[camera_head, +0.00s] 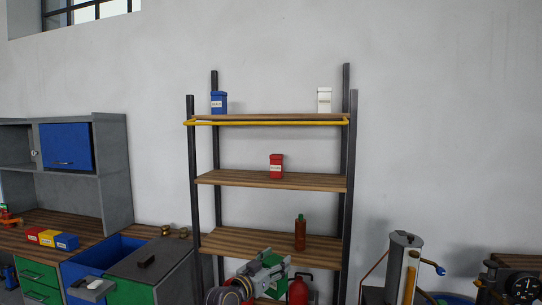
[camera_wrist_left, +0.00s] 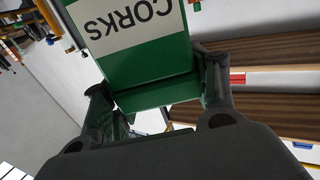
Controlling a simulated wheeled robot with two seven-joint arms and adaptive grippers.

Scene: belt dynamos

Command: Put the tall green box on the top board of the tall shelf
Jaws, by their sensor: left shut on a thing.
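My left gripper (camera_head: 270,273) is low in front of the tall shelf in the head view. It is shut on the tall green box (camera_head: 284,262), which is mostly hidden behind it there. In the left wrist view the green box (camera_wrist_left: 150,93) sits between both fingers (camera_wrist_left: 155,75), with its CORKS label upside down. The tall shelf has dark posts and wooden boards. Its top board (camera_head: 265,116) carries a blue box (camera_head: 219,103) at left and a white box (camera_head: 324,100) at right, with a wide bare stretch between. My right gripper is not in view.
A yellow rail (camera_head: 265,123) runs along the top board's front. A red box (camera_head: 276,166) stands on the board below, and a brown bottle (camera_head: 300,234) lower still. A fire extinguisher (camera_head: 298,291) is near the gripper. A workbench and cabinet (camera_head: 117,170) stand left.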

